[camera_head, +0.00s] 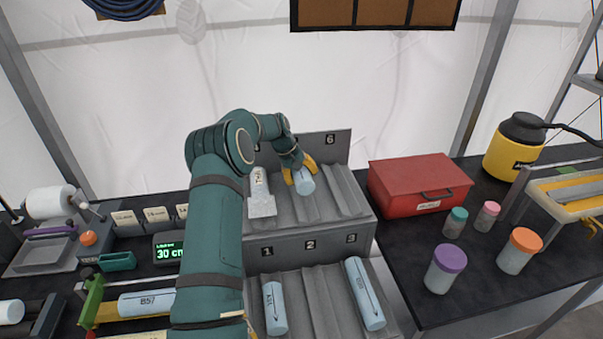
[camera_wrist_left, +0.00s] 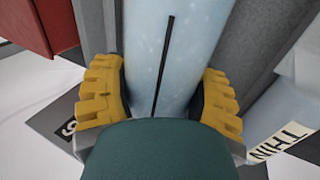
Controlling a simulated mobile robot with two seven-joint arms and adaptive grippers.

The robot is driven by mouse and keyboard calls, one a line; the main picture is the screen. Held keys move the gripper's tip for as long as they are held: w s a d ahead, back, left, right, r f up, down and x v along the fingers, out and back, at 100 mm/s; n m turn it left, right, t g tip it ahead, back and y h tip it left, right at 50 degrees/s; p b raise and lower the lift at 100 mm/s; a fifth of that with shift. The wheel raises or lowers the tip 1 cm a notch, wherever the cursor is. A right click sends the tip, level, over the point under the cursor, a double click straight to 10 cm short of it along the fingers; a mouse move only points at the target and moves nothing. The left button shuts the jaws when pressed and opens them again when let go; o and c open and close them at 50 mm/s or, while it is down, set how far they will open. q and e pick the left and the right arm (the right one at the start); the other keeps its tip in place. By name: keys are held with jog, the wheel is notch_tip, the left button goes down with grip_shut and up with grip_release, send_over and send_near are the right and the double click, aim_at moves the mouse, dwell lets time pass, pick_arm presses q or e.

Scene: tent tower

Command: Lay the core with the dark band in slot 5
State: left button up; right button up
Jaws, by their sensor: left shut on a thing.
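My left gripper (camera_head: 303,172) reaches in from above over the upper tier of the grey rack (camera_head: 315,241) and is shut on a pale blue core (camera_head: 305,187). The core lies along the middle upper trough, between the one with a labelled core (camera_head: 260,188) and the empty trough under sign 6. In the left wrist view yellow fingers flank the core (camera_wrist_left: 160,50), which shows a dark line along its length; a dark band around it is not visible. My right gripper is not in view.
Lower slots 1 and 3 hold pale cores (camera_head: 275,308) (camera_head: 365,293); slot 2 is empty. Another core (camera_head: 147,303) lies in a holder at left. A red box (camera_head: 418,185) stands close right of the rack, with several lidded jars beyond.

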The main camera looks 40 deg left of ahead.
pick_arm(q)
jog(key=shift+f+b, duration=1.15)
jog(key=shift+f, duration=1.15)
jog(key=shift+s+d+f, duration=0.15)
jog(key=shift+s+f, duration=0.05)
jog(key=shift+f, duration=0.05)
jog(key=o, duration=1.4)
jog(key=shift+c, duration=0.2)
jog(key=shift+o, duration=0.3)
jog(key=shift+w+f, duration=0.1)
jog(key=v, duration=1.2)
jog(key=shift+a, duration=0.2)
